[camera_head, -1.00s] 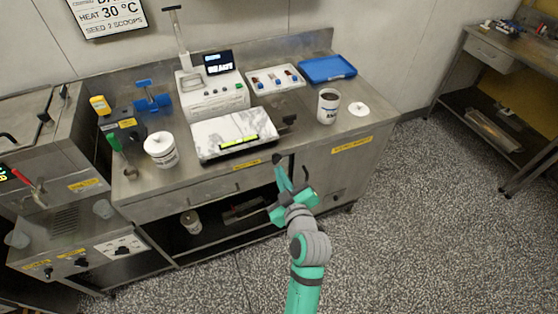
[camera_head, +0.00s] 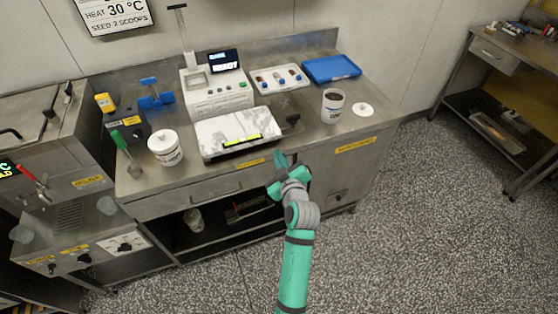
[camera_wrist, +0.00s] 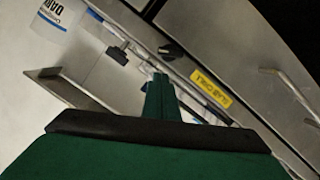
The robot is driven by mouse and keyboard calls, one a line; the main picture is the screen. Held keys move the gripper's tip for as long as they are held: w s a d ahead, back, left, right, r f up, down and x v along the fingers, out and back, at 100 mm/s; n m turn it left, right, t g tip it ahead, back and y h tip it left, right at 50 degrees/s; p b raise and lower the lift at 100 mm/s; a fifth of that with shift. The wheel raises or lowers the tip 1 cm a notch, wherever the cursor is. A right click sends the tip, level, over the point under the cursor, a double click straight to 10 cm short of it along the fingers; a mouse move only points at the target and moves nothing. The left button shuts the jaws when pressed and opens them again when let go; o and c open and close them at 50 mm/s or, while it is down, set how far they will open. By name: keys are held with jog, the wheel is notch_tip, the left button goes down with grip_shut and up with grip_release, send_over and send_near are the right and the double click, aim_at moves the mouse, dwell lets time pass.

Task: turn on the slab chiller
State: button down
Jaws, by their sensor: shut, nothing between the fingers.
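The slab chiller is a white marble slab (camera_head: 225,131) with a bright level on its front edge, on the steel bench. Its yellow label (camera_head: 250,163) is on the bench front below it; in the wrist view the label (camera_wrist: 210,88) reads like "SLAB CHILL". A black knob (camera_wrist: 172,50) sits beside that label on the steel front; its setting cannot be told. My gripper (camera_head: 280,158) is shut and empty, just in front of the bench edge, and hides the knob in the head view. In the wrist view its fingertips (camera_wrist: 160,78) appear beside the knob, apart from it in the picture.
A dark handled tool (camera_head: 292,120) lies right of the slab. A white cup (camera_head: 333,106), a white tub (camera_head: 165,148), a white machine (camera_head: 215,92) and a blue tray (camera_head: 331,69) stand on the bench. An open shelf is below; the floor to the right is clear.

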jog(key=shift+w+d+f, duration=0.1)
jog(key=shift+d+f, duration=0.2)
jog(key=shift+f, duration=0.2)
jog(key=shift+w+d+f, duration=0.1)
jog(key=shift+d+f, duration=0.15)
jog(key=shift+f, duration=0.25)
jog(key=shift+a, duration=0.1)
